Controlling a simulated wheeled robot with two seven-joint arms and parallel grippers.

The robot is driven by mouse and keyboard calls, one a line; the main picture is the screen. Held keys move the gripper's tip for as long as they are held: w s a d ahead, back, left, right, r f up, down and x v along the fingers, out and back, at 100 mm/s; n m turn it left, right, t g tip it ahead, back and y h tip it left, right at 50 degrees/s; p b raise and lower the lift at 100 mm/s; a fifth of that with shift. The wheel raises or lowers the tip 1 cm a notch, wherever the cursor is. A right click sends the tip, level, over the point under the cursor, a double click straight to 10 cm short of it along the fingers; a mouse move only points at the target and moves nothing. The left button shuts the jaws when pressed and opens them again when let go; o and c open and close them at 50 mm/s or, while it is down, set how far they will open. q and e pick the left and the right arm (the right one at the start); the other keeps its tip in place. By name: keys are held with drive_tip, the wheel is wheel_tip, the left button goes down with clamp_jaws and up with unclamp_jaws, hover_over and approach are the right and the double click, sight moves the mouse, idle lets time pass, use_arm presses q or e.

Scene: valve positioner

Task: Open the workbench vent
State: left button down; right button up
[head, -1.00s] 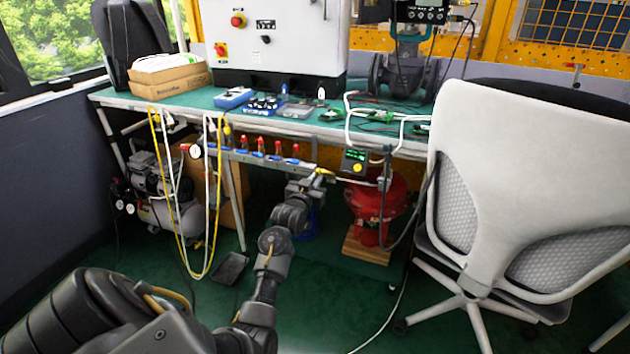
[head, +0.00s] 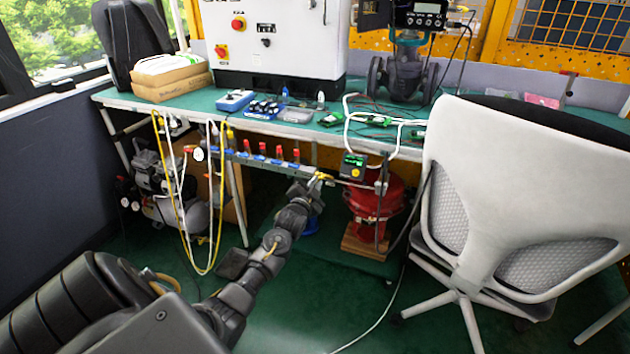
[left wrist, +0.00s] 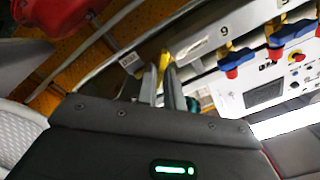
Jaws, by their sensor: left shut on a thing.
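The workbench vent shows as a small yellow handle (head: 325,176) at the right end of the grey manifold rail (head: 262,164), under the bench's front edge. My left gripper (head: 317,182) is at this handle. In the left wrist view, the left gripper's fingers (left wrist: 161,86) are shut on the yellow handle (left wrist: 164,62). The fingers partly hide it, and how far it is turned I cannot tell. My right gripper is in neither view.
Several red-handled valves (head: 278,152) stand along the rail, left of my gripper. A small box with a green display (head: 354,165) is close on the right, above a red actuator (head: 377,203). A white chair (head: 515,190) stands at the right. The green floor (head: 300,290) ahead is mostly clear.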

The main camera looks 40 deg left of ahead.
use_arm(q)
drive_tip(key=shift+m+p, duration=2.25)
drive_tip(key=shift+m, duration=2.25)
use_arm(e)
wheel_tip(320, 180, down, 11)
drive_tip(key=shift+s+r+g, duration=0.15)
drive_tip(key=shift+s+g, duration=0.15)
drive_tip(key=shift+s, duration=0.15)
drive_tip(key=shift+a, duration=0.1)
use_arm(q)
drive_tip(key=c, duration=1.5)
unclamp_jaws()
drive_tip(key=shift+w, duration=0.1)
drive_tip(key=shift+s+d, duration=0.15)
drive_tip(key=shift+s, duration=0.15)
drive_tip(key=p+v, duration=0.1)
drive_tip(key=v, duration=0.9)
drive_tip(key=shift+s+d+p, duration=0.1)
drive_tip(key=shift+p, duration=0.2)
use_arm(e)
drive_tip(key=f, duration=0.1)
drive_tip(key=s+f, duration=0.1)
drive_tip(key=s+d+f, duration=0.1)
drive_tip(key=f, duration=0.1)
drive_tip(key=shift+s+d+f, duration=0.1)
